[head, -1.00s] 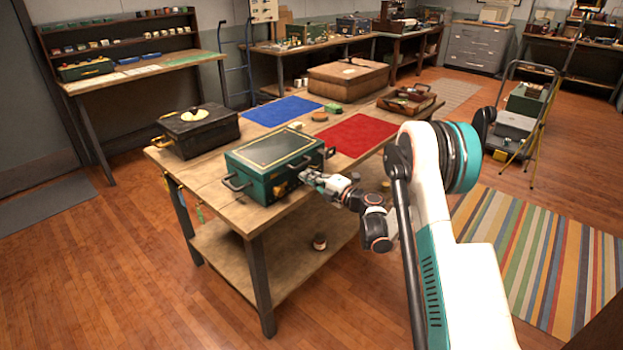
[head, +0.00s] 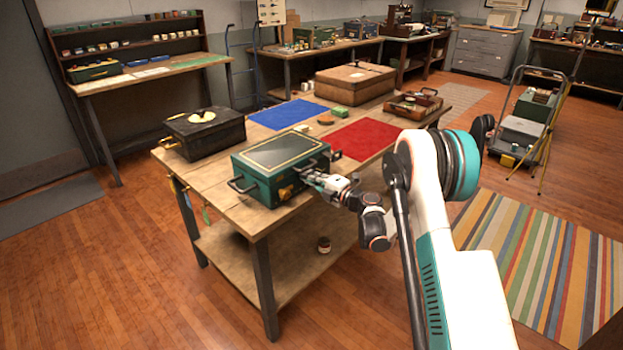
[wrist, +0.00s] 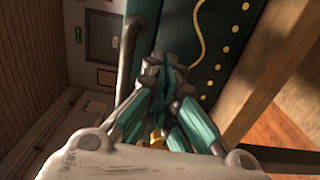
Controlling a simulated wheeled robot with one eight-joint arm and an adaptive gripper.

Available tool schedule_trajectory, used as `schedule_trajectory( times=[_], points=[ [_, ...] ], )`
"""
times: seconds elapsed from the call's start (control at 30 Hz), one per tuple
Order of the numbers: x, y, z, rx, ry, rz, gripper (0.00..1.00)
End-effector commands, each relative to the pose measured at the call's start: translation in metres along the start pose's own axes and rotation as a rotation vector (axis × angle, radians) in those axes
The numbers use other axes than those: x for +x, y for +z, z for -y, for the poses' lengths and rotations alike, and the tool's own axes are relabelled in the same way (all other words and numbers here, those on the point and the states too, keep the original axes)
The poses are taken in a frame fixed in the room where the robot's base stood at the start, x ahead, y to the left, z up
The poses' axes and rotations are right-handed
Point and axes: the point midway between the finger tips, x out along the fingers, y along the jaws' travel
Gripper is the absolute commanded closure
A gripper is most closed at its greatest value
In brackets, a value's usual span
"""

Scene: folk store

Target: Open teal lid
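The teal box with its lid (head: 281,153) down stands on the front of the wooden table in the head view. The lid has a dark top panel with a gold border. A dark handle is on the box's left end and brass latches (head: 285,193) are on its front. My gripper (head: 308,178) is at the box's front right, close against it. In the wrist view my gripper's fingers (wrist: 166,72) converge and look shut, beside the teal surface (wrist: 223,35) with its gold dots. Whether the tips touch the box is unclear.
A black case (head: 205,133) stands left of the box. A blue mat (head: 287,113), a red mat (head: 368,138) and a small green block (head: 341,112) lie behind. A brown case (head: 354,85) and a wooden tray (head: 414,107) are at the far end.

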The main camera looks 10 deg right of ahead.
Motion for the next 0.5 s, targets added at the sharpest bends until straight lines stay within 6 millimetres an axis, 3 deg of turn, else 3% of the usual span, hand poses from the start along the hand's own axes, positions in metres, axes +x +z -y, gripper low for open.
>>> schedule_trajectory(
  times=[0.5],
  points=[
    [0.012, 0.000, 0.000, 0.000, 0.000, 0.000, 1.00]
  ],
)
